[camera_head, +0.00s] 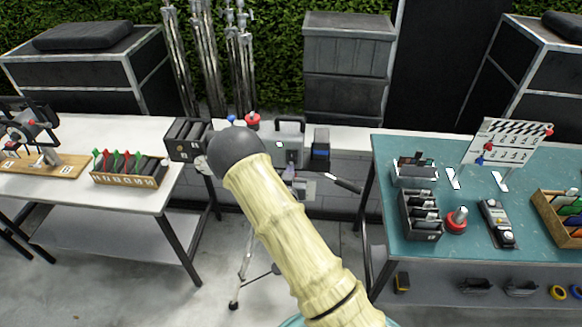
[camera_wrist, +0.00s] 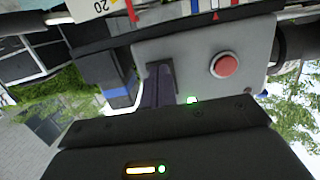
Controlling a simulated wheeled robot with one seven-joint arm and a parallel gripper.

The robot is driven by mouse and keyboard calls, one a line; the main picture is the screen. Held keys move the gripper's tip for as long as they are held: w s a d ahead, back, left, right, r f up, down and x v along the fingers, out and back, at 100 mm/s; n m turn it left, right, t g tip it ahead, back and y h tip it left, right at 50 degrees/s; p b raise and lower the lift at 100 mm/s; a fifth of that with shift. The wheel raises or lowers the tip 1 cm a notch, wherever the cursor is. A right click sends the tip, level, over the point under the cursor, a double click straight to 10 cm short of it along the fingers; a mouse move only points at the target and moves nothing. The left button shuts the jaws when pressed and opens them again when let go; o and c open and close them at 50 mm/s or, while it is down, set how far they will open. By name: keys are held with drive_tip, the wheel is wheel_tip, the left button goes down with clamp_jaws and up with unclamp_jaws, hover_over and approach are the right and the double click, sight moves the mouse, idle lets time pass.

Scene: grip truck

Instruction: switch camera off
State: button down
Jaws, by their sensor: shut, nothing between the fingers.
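The grey camera (camera_head: 290,140) stands beyond my arm in the head view, with a blue and black block (camera_head: 320,150) at its right. A small green light (camera_head: 280,145) glows on its face. In the wrist view its grey panel (camera_wrist: 195,45) carries a round red button (camera_wrist: 224,65) and the lit green light (camera_wrist: 192,99). My gripper (camera_wrist: 160,66) is shut and empty, its dark fingers by the panel, left of the button and apart from it in the picture. I cannot tell whether the tips touch the panel. My arm hides the gripper in the head view.
A white table (camera_head: 130,135) at left holds a rack of red and green items (camera_head: 128,170) and a dark box (camera_head: 187,140). A teal table (camera_head: 385,240) at right carries bins and a clapperboard (camera_head: 505,142). Metal stands (camera_head: 205,60) rise behind. A tripod leg (camera_head: 243,270) reaches the floor.

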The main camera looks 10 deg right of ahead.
drive_tip(key=shift+d, duration=0.2)
drive_tip(key=shift+w+f+b, duration=0.15)
drive_tip(key=shift+b, duration=0.25)
